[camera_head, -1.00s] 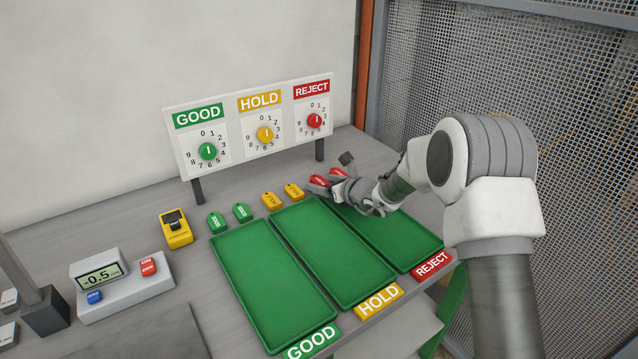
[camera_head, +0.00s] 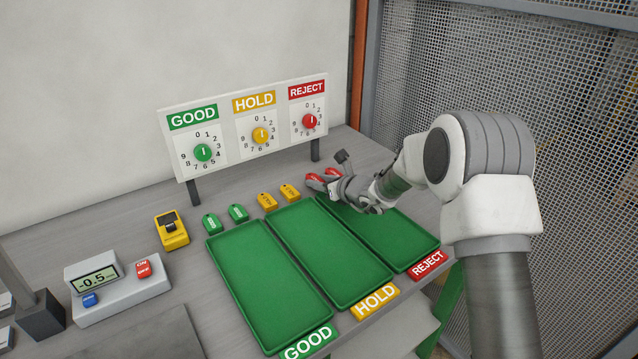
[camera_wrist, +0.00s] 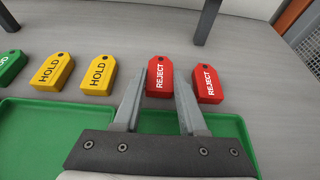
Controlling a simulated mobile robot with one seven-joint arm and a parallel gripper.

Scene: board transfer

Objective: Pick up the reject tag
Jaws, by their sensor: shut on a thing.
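Two red reject tags lie side by side on the grey table behind the REJECT tray. In the wrist view my gripper (camera_wrist: 160,82) has its two fingers on either side of the left reject tag (camera_wrist: 159,78) and is shut on it. The tag looks flat, its hole end facing away from me. The right reject tag (camera_wrist: 207,84) lies just outside the right finger. In the head view my gripper (camera_head: 326,184) partly covers the held tag (camera_head: 314,181); the other red tag shows just behind it.
Yellow HOLD tags (camera_wrist: 99,75) and green GOOD tags (camera_head: 211,223) lie to the left. Three green trays (camera_head: 268,285) stand in front. A dial board (camera_head: 250,125) on posts stands behind the tags. A yellow device (camera_head: 171,230) and a scale (camera_head: 120,290) are at left.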

